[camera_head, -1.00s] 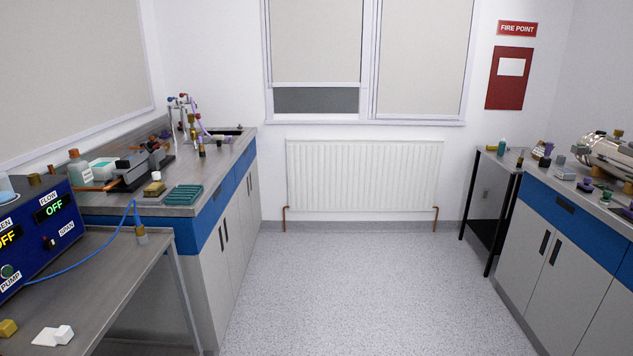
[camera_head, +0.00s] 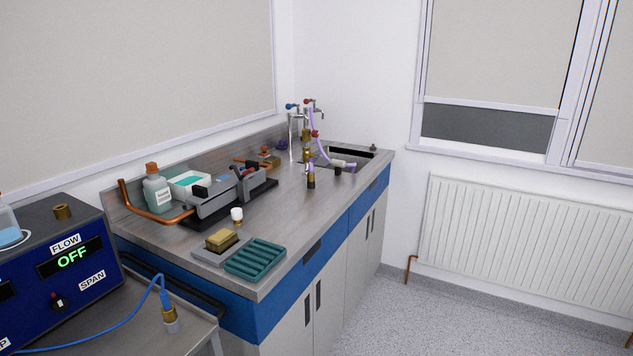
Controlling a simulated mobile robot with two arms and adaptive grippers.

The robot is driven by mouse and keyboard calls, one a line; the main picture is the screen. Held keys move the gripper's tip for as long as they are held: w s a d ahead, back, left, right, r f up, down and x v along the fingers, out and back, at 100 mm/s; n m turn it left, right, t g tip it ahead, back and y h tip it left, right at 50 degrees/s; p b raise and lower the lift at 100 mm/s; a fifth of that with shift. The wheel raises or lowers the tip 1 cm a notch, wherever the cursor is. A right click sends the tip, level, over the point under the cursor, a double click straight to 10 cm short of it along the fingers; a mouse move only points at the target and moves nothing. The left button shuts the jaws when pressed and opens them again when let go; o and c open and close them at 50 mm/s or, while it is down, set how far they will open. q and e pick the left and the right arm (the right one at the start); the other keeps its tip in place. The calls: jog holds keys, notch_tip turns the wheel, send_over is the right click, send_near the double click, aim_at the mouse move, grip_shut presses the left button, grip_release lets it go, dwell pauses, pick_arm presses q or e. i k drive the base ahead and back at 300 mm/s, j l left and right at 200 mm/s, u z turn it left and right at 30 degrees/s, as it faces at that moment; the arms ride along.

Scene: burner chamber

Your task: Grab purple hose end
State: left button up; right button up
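Brass fittings (camera_head: 308,156) stand beside the hose. Whether the pale fitting is joined to the hose is too small to tell. Neither of my grippers shows in the head view.
A blue instrument (camera_head: 60,262) stands front left. The floor (camera_head: 420,320) right of the bench is clear.

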aim_at(311, 175)
jog(key=i+l+u, duration=0.15)
jog(key=u, duration=0.4)
jog(key=i+l+u, duration=0.2)
jog(key=l+u, duration=0.15)
jog(key=i+l+u, duration=0.15)
jog(key=l+u, duration=0.25)
jog(key=i+l+u, duration=0.1)
jog(key=l+u, duration=0.25)
